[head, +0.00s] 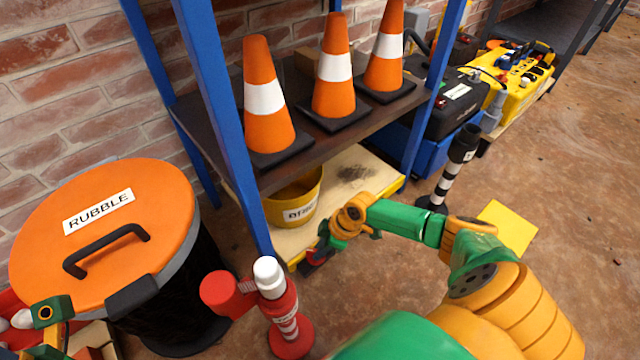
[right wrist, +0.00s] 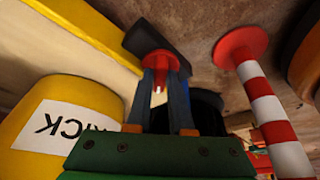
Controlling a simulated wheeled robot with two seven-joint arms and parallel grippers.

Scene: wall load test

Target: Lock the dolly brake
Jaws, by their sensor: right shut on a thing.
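The low dolly, a pale wooden deck (head: 385,186) with a yellow edge, sits under the blue shelf frame; its yellow edge (right wrist: 105,30) also shows in the right wrist view. A red brake part (right wrist: 158,62) with a dark pedal or block behind it is at the dolly's edge. My right gripper (head: 318,253) reaches down to this near corner. In the right wrist view its dark fingers (right wrist: 160,88) are shut on the red part. The exact brake angle is hard to tell.
A yellow bucket (head: 294,200) stands on the dolly. Orange cones (head: 335,92) stand on the shelf above. A red post with white top (head: 280,310) and a black-and-white post (head: 447,180) flank my right arm. A rubble bin (head: 110,225) is left. Open floor lies right.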

